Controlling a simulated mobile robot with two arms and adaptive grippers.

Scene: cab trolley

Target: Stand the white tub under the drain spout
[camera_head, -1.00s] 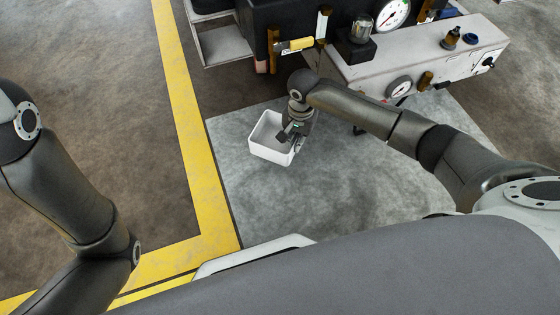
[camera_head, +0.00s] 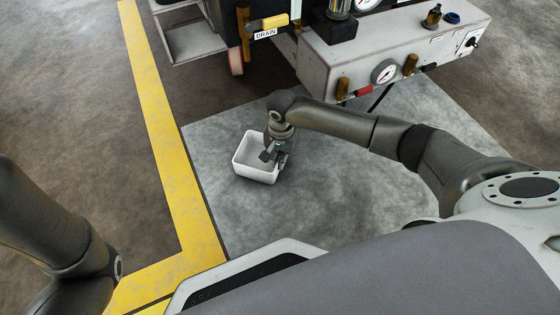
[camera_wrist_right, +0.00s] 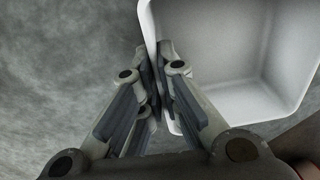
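The white tub (camera_head: 256,174) is an open, upright box over the pale floor panel, near the middle of the head view. My right gripper (camera_head: 270,155) is shut on the tub's wall. In the right wrist view the fingertips (camera_wrist_right: 160,85) pinch the wall of the tub (camera_wrist_right: 220,45), one inside and one outside. The tub looks empty; I cannot tell whether it touches the floor. The drain valve has a yellow handle (camera_head: 276,21) and a DRAIN label (camera_head: 265,35). A vertical brass pipe (camera_head: 243,35), apparently the spout, is beside it, above and left of the tub. My left gripper is out of view.
A yellow floor line (camera_head: 160,115) runs left of the tub. The floor around the tub is clear.

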